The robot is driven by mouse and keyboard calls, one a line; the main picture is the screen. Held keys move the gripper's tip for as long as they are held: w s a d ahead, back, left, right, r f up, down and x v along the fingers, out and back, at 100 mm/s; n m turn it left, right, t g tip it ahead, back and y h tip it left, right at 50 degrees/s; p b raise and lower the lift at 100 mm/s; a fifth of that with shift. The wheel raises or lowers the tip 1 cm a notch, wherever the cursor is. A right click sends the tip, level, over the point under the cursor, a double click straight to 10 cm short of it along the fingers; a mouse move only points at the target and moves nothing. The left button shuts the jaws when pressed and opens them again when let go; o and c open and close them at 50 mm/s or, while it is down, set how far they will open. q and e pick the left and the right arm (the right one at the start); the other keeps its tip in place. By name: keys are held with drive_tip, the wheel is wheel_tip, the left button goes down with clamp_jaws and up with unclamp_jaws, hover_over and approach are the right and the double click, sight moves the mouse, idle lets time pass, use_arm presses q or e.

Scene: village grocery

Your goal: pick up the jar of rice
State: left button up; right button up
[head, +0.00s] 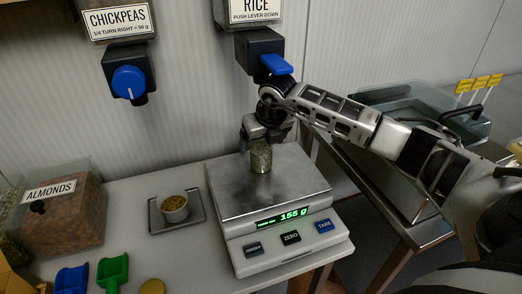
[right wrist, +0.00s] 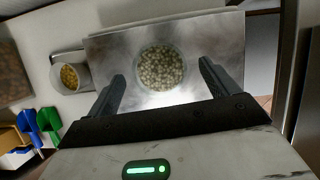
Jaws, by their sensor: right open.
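The jar of rice (head: 261,157) stands upright and open on the steel plate of the scale (head: 225,190), below the rice dispenser (head: 258,46). The scale display reads 155 g. In the right wrist view the jar (right wrist: 161,68) shows from above, filled with pale grains, between and beyond my two fingertips. My right gripper (head: 265,135) is just behind and above the jar in the head view. Its fingers (right wrist: 163,85) are spread, with a gap on each side of the jar. My left gripper is not in view.
A metal tray (head: 156,224) with a small cup of chickpeas (head: 174,208) sits left of the scale. An almond bin (head: 62,215), a blue scoop (head: 72,280) and a green scoop (head: 112,272) are further left. The chickpea dispenser (head: 128,75) hangs on the wall.

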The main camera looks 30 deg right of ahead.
drive_tip(key=shift+w, duration=0.65)
drive_tip(key=shift+w+d+f+p, duration=0.1)
drive_tip(key=shift+w+f+p, duration=0.1)
drive_tip(key=shift+f+p, duration=0.3)
drive_tip(key=shift+f, duration=0.1)
drive_tip(key=c, duration=1.2)
drive_tip(key=shift+c, duration=0.5)
drive_tip(key=shift+r, duration=0.2)
